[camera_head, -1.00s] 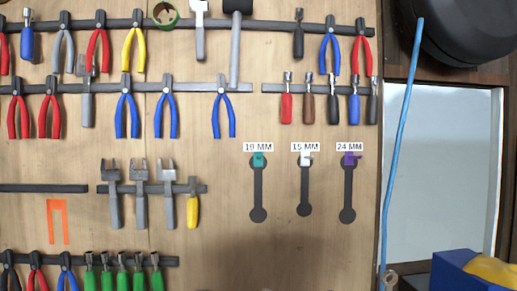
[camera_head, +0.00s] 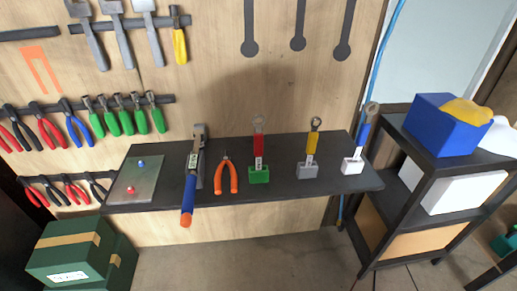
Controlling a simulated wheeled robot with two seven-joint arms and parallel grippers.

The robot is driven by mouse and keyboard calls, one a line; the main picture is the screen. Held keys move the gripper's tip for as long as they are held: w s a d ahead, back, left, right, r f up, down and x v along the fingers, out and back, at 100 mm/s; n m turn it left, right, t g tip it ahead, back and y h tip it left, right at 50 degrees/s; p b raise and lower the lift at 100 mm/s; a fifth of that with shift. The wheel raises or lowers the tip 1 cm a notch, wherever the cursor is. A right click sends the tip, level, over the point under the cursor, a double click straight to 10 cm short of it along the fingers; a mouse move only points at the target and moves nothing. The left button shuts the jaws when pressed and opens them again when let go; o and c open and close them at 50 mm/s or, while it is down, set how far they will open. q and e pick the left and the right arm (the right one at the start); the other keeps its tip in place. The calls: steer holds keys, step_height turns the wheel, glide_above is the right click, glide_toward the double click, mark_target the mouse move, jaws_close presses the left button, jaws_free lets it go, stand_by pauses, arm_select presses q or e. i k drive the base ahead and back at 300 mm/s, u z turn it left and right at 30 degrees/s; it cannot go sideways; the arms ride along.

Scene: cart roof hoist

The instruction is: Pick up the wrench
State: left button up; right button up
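Three wrenches stand upright in small holders on a dark shelf (camera_head: 210,196) below the pegboard wall. The red-handled wrench (camera_head: 259,142) stands in a green holder (camera_head: 259,176). The yellow-handled wrench (camera_head: 313,138) stands in a grey holder (camera_head: 307,171). The blue-handled wrench (camera_head: 364,130) stands in a white holder (camera_head: 352,166), near the shelf's right end. The labels on the holders are too small to read. Neither of my grippers is in view.
Orange pliers (camera_head: 227,175), a long tool with a blue and orange handle (camera_head: 189,190) and a metal plate (camera_head: 133,180) lie left on the shelf. Green boxes (camera_head: 75,245) stand below. A black cart (camera_head: 395,125) with a blue bin (camera_head: 440,124) stands right.

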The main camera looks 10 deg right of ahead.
mark_target(258, 134)
steer(key=k, duration=1.3)
steer(key=u, duration=0.9)
steer(key=i, duration=1.2)
steer(key=z, duration=0.25)
